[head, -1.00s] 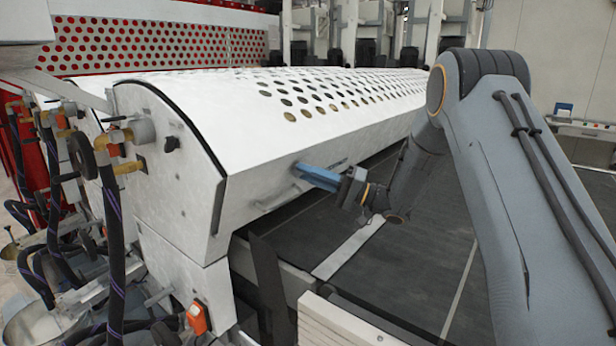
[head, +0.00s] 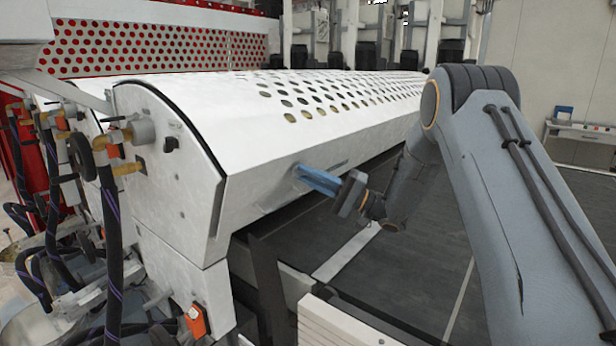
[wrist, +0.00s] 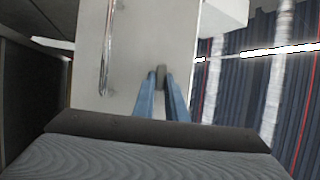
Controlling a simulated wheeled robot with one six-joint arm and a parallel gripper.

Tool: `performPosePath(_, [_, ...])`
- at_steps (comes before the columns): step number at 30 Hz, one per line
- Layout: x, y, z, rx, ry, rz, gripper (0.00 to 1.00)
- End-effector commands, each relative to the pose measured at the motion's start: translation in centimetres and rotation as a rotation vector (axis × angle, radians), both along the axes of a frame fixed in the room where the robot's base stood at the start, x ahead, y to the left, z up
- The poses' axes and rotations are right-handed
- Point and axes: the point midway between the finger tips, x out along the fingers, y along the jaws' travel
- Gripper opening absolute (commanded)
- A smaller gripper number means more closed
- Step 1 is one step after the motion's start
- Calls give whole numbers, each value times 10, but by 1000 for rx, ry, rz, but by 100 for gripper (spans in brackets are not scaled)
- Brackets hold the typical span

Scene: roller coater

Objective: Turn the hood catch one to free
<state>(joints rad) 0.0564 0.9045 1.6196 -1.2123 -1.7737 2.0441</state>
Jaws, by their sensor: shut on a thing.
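The hood (head: 235,130) is a large white cover with rows of round holes. My gripper (head: 300,172) reaches its sloping front face from the right, with its blue fingers touching or very near it. In the wrist view my gripper (wrist: 161,82) has its two fingers closed on a small grey catch (wrist: 161,74) on the pale hood face (wrist: 135,65). My fingers hide the catch in the head view. The catch's exact angle is hard to tell.
A metal bar handle (wrist: 107,50) stands on the hood face left of the catch. Hoses and valves (head: 90,160) crowd the machine's left end, with an orange switch (head: 197,320) low down. Dark floor (head: 400,275) lies below the arm.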

Motion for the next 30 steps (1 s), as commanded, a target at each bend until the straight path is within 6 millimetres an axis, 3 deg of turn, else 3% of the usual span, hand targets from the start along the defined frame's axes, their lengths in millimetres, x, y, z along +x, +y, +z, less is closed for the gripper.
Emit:
performPosePath(1, [0,0,0,0,1,-1,0])
performPosePath(2, [0,0,0,0,1,-1,17])
performPosePath(5, [0,0,0,0,0,-1,30])
performPosePath(16, [-1,-6,-3,-1,0,-2,30])
performPosePath(30, [-14,-66,-28,0,0,-3,30])
